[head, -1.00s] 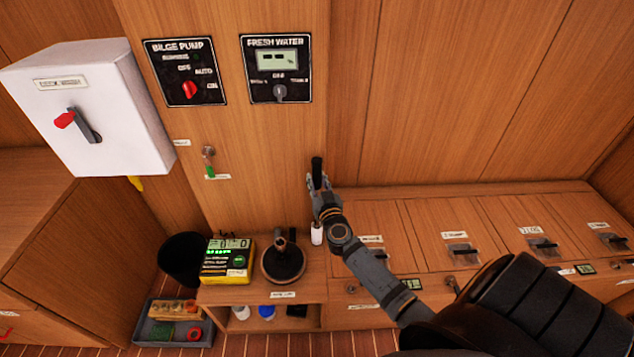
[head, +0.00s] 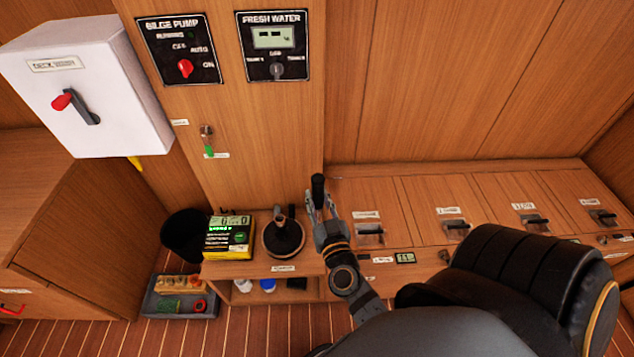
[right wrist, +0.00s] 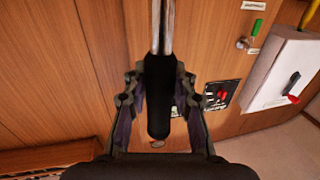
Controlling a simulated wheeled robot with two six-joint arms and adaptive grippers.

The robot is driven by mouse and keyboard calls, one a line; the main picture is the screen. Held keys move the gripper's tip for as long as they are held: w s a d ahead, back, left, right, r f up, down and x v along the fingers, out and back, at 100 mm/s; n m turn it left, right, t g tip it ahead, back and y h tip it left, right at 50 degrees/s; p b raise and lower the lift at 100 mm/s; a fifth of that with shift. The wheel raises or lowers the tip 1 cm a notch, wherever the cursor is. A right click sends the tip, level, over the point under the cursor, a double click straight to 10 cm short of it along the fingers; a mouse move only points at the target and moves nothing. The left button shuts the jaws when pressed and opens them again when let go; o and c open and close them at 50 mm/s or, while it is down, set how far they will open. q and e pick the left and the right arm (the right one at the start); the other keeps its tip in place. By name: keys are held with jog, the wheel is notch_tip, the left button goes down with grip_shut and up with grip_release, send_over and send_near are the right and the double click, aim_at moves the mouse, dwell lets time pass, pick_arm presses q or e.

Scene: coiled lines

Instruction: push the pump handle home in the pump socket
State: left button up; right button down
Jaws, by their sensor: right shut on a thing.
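The pump handle has a black grip (head: 318,187); in the right wrist view the black grip (right wrist: 158,95) continues into a bare metal rod (right wrist: 162,25). My right gripper (head: 318,206) is shut on the grip and holds it in the air, right of the pump. The pump has a round black base (head: 283,240) on the low shelf, with a short upright pump socket (head: 281,215) on top. The handle is apart from the socket in the picture. The rod's lower end is hidden in both views. My left gripper is not in view.
A yellow meter (head: 230,238) stands just left of the pump. A white switch box (head: 85,95) and the bilge pump panel (head: 180,50) are on the wall. A grey tray (head: 180,300) lies on the floor. Latched lockers (head: 450,190) run along the right.

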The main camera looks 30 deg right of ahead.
jog(key=shift+s+a, duration=0.2)
jog(key=shift+s, duration=0.25)
jog(key=shift+r, duration=0.1)
jog(key=shift+r+p, duration=0.65)
jog(key=shift+p, duration=0.3)
jog(key=shift+f, duration=0.1)
